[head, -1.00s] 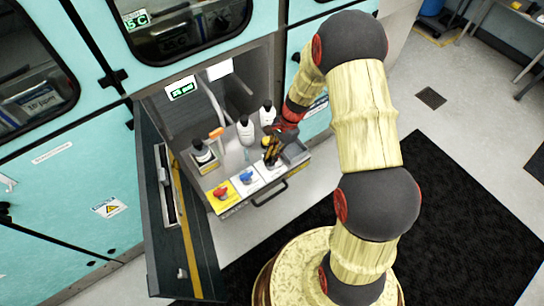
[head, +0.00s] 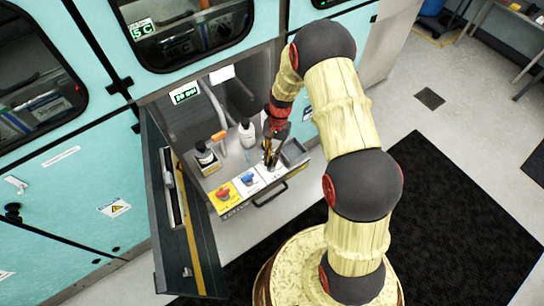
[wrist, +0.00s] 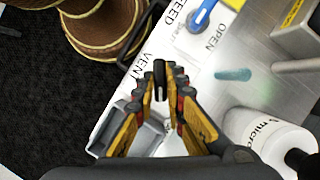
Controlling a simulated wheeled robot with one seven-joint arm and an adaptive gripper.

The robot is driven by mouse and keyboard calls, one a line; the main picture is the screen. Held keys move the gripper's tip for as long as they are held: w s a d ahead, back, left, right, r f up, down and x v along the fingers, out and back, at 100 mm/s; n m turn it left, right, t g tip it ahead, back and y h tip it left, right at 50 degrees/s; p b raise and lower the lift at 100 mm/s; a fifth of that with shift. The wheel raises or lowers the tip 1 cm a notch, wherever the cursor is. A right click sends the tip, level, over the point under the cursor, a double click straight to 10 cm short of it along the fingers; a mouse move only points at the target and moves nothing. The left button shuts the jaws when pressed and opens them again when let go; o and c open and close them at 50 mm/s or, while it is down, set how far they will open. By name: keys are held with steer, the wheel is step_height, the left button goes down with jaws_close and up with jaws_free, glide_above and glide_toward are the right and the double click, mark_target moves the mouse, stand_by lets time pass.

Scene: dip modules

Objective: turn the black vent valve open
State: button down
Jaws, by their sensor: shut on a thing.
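The black vent valve handle (wrist: 160,76) shows upright between my fingertips in the wrist view, beside the printed word VENT. My gripper (wrist: 171,84) is shut on it, with a yellow-and-black finger on each side. In the head view my gripper (head: 270,160) points down at the right end of the valve row. The valve there is mostly hidden by the fingers. The word OPEN is printed on the panel (wrist: 190,62), above and right of the handle in the wrist view.
A blue valve (head: 248,179) and a red valve (head: 223,192) sit to the left. White bottles (head: 246,134), an orange-handled tool (head: 218,135) and a dark-capped bottle (head: 204,153) stand behind. A grey tray (head: 294,152) is close on the right. An open door (head: 185,230) stands left.

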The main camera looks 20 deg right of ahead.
steer(key=n+h+p, duration=0.1)
steer(key=n, duration=0.1)
steer(key=n+h, duration=0.1)
steer(key=n, duration=0.2)
steer(key=shift+w+a+r+n+g+p, duration=0.1)
steer(key=shift+a+n+g+p, duration=0.05)
steer(key=shift+n+g+p, duration=0.2)
steer(key=n+h+p, duration=0.1)
steer(key=n+h, duration=0.1)
steer(key=n, duration=0.3)
steer(key=shift+a, duration=0.15)
steer(key=shift+n, duration=0.25)
steer(key=c, duration=1.8)
jaws_free()
steer(key=shift+c, duration=0.2)
steer(key=v, duration=1.1)
steer(key=shift+w+r, duration=0.2)
steer(key=shift+r, duration=0.15)
steer(key=shift+a, duration=0.15)
